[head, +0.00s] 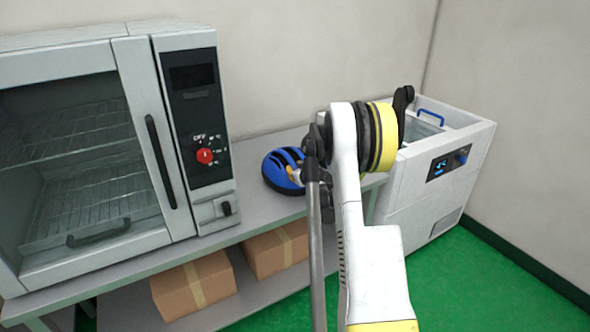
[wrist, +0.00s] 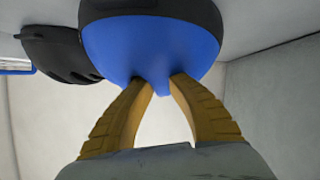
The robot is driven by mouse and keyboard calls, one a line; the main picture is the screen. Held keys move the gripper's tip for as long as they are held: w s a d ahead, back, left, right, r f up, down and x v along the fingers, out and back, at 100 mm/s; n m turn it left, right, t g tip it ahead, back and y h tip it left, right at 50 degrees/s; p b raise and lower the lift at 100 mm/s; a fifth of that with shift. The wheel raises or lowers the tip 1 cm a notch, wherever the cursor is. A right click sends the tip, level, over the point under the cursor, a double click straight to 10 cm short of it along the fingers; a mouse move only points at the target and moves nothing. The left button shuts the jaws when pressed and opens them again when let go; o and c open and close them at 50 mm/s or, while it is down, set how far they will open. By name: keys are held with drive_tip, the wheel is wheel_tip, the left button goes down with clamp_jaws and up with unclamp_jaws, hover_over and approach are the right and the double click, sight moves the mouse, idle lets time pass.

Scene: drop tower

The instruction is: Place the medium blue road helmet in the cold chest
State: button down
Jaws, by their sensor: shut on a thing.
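The blue road helmet (head: 277,172) is at the right part of the grey bench, right of the oven, in the head view. My gripper (head: 293,173) is shut on its near right side. In the wrist view my gripper's two yellow fingers (wrist: 161,84) pinch the lower edge of the blue helmet (wrist: 150,50), which has a black upper part. I cannot tell whether the helmet rests on the bench or is just off it. The white cold chest (head: 420,190) stands right of the bench, behind my arm. Part of its opening shows; its inside is mostly hidden.
A large oven (head: 183,120) with a glass door stands on the left of the bench (head: 255,212). Two cardboard boxes (head: 195,285) sit on the shelf below. A dark rounded object (wrist: 65,52) shows beside the helmet in the wrist view. Green floor (head: 490,290) is clear at right.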

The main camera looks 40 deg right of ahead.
drive_tip(key=c, duration=1.4)
unclamp_jaws()
drive_tip(key=shift+r+p, duration=0.2)
drive_tip(key=shift+p, duration=0.15)
drive_tip(key=p+v, duration=0.3)
drive_tip(key=v, duration=0.9)
drive_tip(key=s+a+r+n+g+y, duration=0.15)
drive_tip(key=a+r, duration=0.25)
drive_tip(key=a, duration=0.6)
drive_tip(key=a+r+y, duration=0.2)
drive_tip(key=a+r, duration=0.1)
drive_tip(key=a, duration=0.6)
drive_tip(key=s+a+r+g+y, duration=0.15)
drive_tip(key=a+r, duration=0.25)
drive_tip(key=a, duration=0.6)
drive_tip(key=s+a, duration=0.4)
drive_tip(key=s, duration=0.2)
drive_tip(key=s+a+g, duration=0.1)
drive_tip(key=s+a, duration=0.4)
drive_tip(key=s, duration=0.1)
drive_tip(key=s+a+g, duration=0.1)
drive_tip(key=s+a, duration=0.3)
drive_tip(key=s, duration=0.2)
drive_tip(key=shift+s+a+f+n+y, duration=0.25)
drive_tip(key=shift+s+a+f+y, duration=0.05)
drive_tip(key=shift+s+a+y, duration=0.1)
